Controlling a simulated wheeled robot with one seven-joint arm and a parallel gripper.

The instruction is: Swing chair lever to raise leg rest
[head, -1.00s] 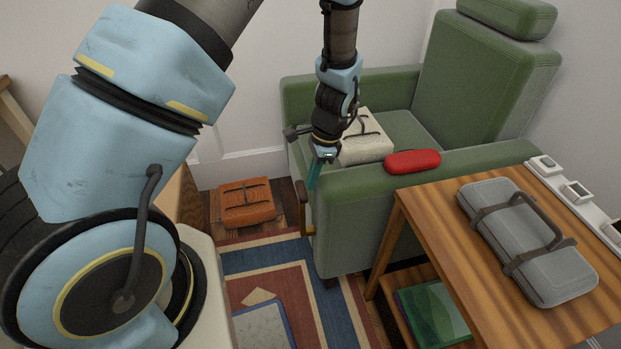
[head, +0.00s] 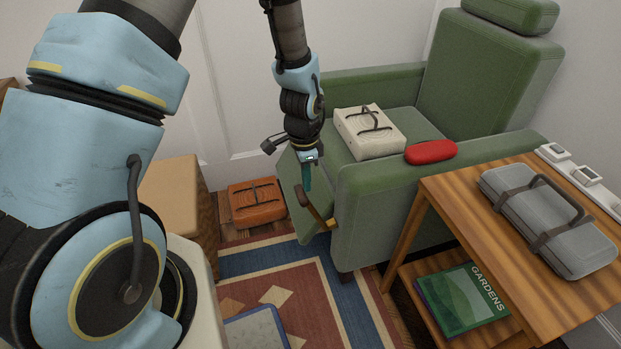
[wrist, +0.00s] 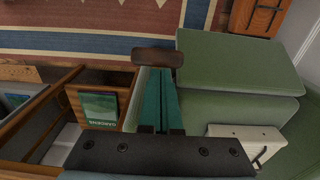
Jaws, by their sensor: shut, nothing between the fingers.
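The green armchair (head: 385,190) stands against the back wall. Its lever (head: 317,212), a brown grip on a brass-coloured pivot, slants up and left at the front of the near side. The leg rest (head: 291,197), a green panel, is tilted outward from the chair front; it also shows in the wrist view (wrist: 235,62). My gripper (head: 308,188) points down, its teal fingers shut and empty beside the lever's grip. In the wrist view, the fingertips (wrist: 158,70) are right at the brown grip (wrist: 158,57); I cannot tell whether they touch.
A cream case (head: 365,140) lies on the seat and a red case (head: 431,153) on the near armrest. The wooden side table (head: 450,200) holds a grey case (head: 550,225). An orange case (head: 257,203) lies on the floor near the leg rest. The rug (head: 255,260) is partly clear.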

